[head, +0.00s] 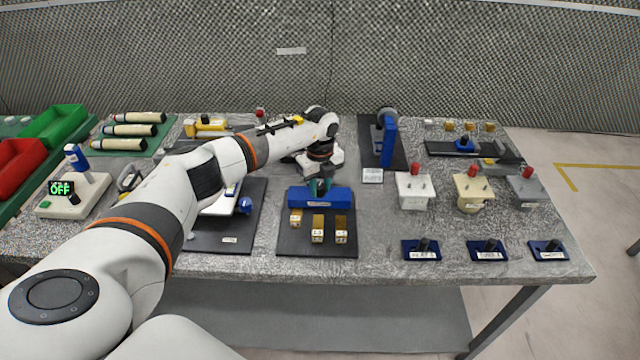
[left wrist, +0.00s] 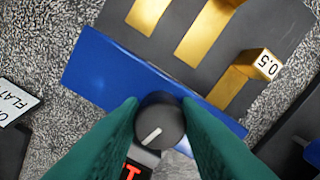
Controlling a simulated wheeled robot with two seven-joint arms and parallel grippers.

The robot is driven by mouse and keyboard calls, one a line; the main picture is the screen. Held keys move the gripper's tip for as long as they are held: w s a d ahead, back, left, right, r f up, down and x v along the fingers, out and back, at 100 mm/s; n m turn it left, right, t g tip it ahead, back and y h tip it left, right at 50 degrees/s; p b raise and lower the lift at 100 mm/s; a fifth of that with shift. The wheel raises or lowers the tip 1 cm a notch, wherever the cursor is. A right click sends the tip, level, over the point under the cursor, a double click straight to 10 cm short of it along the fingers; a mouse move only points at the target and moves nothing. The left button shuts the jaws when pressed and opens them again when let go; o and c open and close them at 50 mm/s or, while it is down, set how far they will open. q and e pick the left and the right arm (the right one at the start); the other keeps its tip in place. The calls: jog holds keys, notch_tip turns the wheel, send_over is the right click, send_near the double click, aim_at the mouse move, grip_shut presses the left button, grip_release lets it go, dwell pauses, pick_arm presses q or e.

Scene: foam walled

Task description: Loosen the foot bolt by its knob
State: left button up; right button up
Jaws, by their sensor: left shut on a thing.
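A round black knob (left wrist: 158,122) with a white pointer line sits between the green fingertips of my left gripper (left wrist: 159,108) in the left wrist view. The fingers are shut on it from both sides. The knob is beside a long blue block (left wrist: 105,78). In the head view my left gripper (head: 321,186) points down at the back of the same blue block (head: 318,198), and the knob is hidden there. Any bolt shaft under the knob is hidden. A red marking on a black patch shows just below the knob in the wrist view. My right gripper is not in view.
Brass blocks (head: 318,229) with number labels stand in front of the blue block on a dark plate (head: 287,247). A blue upright fixture (head: 389,141) is behind to the right, with a white label card (head: 372,176). Bare table (head: 376,215) lies right of the plate.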

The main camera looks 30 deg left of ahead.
aim_at(320, 186)
pick_arm(q)
jog(key=shift+w+r, duration=0.1)
dwell(0.3)
jog(key=o, duration=1)
notch_tip(320, 186, up, 12)
jog(key=b, duration=0.3)
